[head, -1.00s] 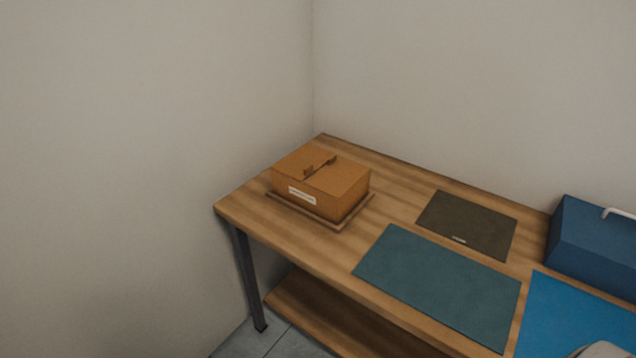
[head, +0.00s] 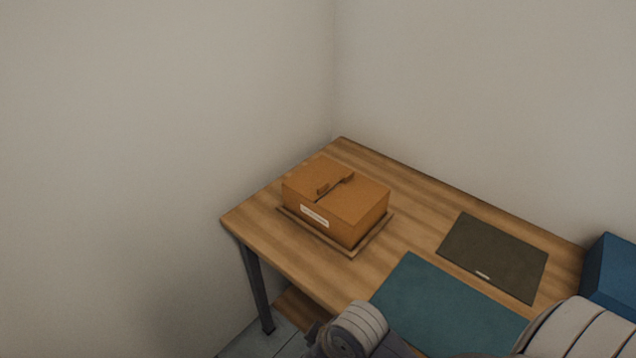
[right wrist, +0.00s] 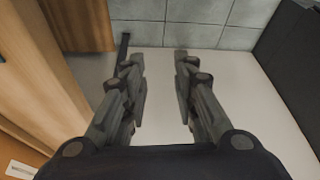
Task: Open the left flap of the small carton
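The small carton (head: 336,208) is a brown box with a white label on its front. It sits on a low wooden tray (head: 352,253) at the left end of the table. Its top flaps look closed, with small raised tabs along the middle seam; the left flap (head: 308,177) lies flat. My right arm enters the head view at the bottom right, below and in front of the carton; its gripper cannot be made out clearly there. In the right wrist view my right gripper (right wrist: 160,75) is open and empty, its fingers apart. My left gripper is not in view.
The wooden table (head: 262,222) has a dark mat (head: 495,258) and a teal mat (head: 440,308) to the carton's right. A blue box (head: 612,275) stands at the right edge. Walls (head: 270,80) close off the corner behind and left of the carton.

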